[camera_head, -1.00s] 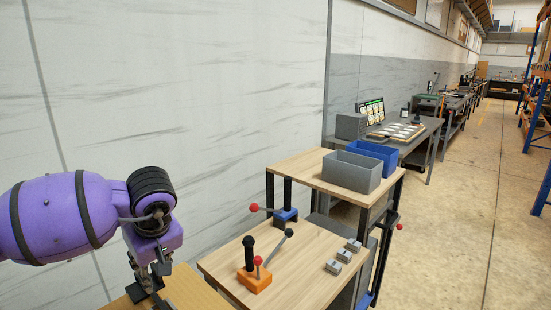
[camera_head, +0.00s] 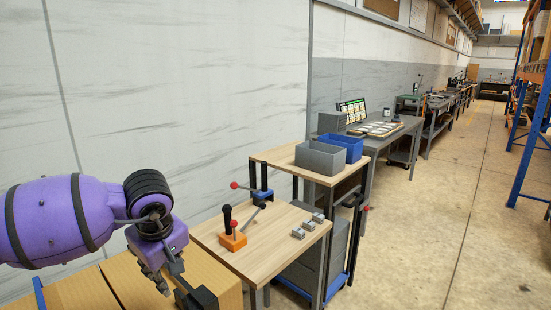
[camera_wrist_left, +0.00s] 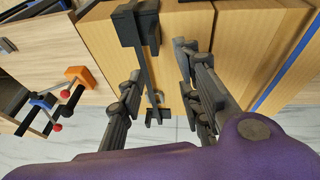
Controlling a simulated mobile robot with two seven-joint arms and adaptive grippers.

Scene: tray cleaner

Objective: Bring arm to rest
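My left arm is purple and comes in from the left in the head view. Its dark left gripper (camera_head: 165,278) points down above a light wooden cabinet (camera_head: 215,272). In the left wrist view the two fingers of the left gripper (camera_wrist_left: 160,68) stand apart, so it is open. A black bar-like piece (camera_wrist_left: 148,72) shows between the fingers, apparently not gripped. The black piece also shows beside the gripper in the head view (camera_head: 196,294). My right gripper is in neither view.
A wooden-topped cart (camera_head: 262,232) stands right of the cabinet, with an orange lever block (camera_head: 233,241) and small grey blocks (camera_head: 307,226) on it. Its upper shelf carries a grey bin (camera_head: 318,157) and a blue bin (camera_head: 345,146). Concrete floor (camera_head: 430,220) at right is clear.

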